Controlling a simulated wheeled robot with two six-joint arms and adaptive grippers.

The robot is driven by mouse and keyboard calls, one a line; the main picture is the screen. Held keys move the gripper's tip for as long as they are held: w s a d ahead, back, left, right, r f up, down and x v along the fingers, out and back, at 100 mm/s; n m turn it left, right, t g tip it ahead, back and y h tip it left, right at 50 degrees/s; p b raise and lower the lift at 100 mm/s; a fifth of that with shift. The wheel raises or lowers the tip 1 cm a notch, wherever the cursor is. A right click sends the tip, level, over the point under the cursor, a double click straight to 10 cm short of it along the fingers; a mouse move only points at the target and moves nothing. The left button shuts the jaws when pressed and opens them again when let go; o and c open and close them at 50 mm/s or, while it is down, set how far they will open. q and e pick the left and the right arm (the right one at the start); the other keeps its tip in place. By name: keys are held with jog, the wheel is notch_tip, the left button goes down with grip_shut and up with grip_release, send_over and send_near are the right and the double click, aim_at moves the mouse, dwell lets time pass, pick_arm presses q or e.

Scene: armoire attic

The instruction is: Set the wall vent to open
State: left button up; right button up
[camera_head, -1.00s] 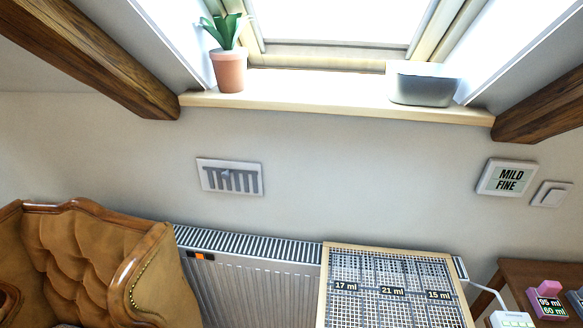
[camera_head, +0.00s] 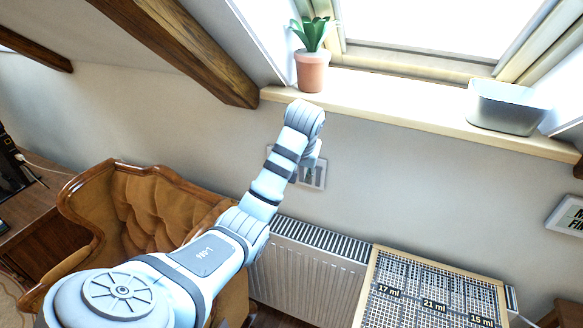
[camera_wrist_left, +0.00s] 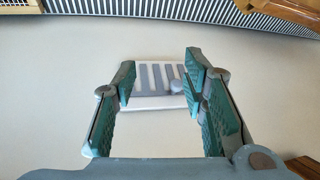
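The wall vent is a white rectangular plate with grey slots. In the head view the wall vent (camera_head: 320,178) is on the wall below the sill, partly hidden by my left arm. In the left wrist view the vent (camera_wrist_left: 152,103) shows upside down between and beyond the fingers, with a small round grey knob (camera_wrist_left: 177,86) close to the right-hand finger. My left gripper (camera_wrist_left: 160,78) is open, with nothing held. I cannot tell whether a finger touches the knob, or whether the vent is open or shut. My right gripper is not in view.
A radiator (camera_head: 310,262) runs below the vent, with a gridded board (camera_head: 378,262) at its right. A leather armchair (camera_head: 150,205) stands at the left. The sill (camera_head: 400,115) above holds a potted plant (camera_head: 312,72) and a grey bin (camera_head: 505,107).

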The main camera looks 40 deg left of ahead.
pick_arm(q)
jog(key=shift+w+a+f, duration=0.9)
jog(key=shift+w+a, duration=0.45)
jog(key=shift+a, duration=0.05)
jog(key=shift+w+a+f, duration=0.95)
jog(key=shift+w+a, duration=0.35)
jog(key=shift+a, duration=0.05)
jog(key=shift+w+a+f, duration=0.9)
jog(key=shift+w+a, duration=0.45)
jog(key=shift+a, duration=0.05)
jog(key=shift+s+r, duration=0.1)
grip_shut()
